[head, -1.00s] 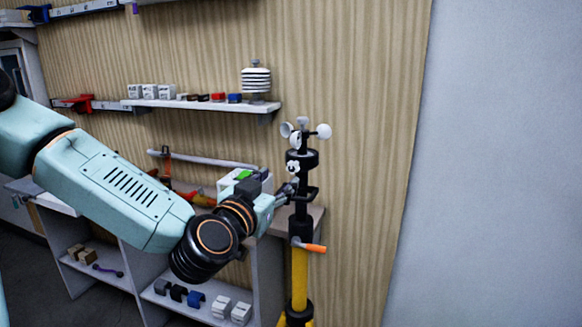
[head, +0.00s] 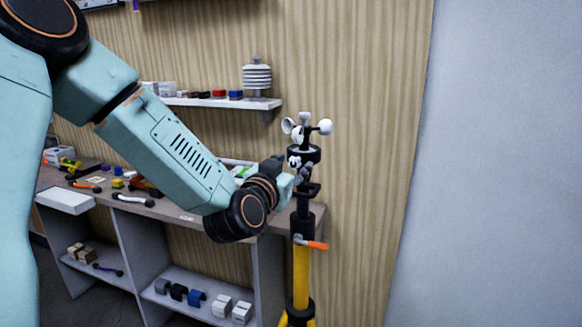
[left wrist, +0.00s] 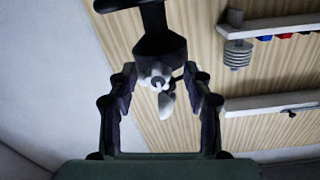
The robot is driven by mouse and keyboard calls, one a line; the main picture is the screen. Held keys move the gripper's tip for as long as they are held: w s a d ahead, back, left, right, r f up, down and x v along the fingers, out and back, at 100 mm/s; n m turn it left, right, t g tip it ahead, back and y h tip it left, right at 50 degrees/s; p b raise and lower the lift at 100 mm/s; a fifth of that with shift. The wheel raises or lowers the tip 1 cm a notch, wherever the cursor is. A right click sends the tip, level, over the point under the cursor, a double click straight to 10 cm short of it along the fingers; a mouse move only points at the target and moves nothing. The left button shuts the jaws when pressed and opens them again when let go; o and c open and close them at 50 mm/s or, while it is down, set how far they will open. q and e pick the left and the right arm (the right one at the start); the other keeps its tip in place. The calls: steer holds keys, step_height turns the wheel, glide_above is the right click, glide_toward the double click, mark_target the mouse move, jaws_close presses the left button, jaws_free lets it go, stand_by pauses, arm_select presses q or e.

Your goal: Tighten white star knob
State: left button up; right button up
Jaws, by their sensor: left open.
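The white star knob (head: 294,162) is on the black upper part of a yellow pole stand (head: 300,272), just below the white cup anemometer (head: 305,128). My left gripper (head: 297,175) is right by the knob in the head view, partly hidden by my own wrist. In the left wrist view the knob (left wrist: 157,79) shows between the two open fingers of the gripper (left wrist: 160,88), in line with the gap. I see no finger clearly touching it. A white cup (left wrist: 167,102) hangs below the knob in that view. My right gripper is not in view.
An orange lever (head: 312,244) sticks out from the pole below the gripper. A workbench (head: 180,211) with scattered tools stands behind my left arm. A wall shelf (head: 225,102) holds small boxes and a white ribbed shield (head: 256,75). The right side is bare wall.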

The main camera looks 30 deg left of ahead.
arm_select(q)
steer(key=shift+s, duration=0.1)
steer(key=shift+c, duration=1.4)
steer(key=shift+d, duration=0.15)
steer(key=c, duration=0.3)
jaws_close()
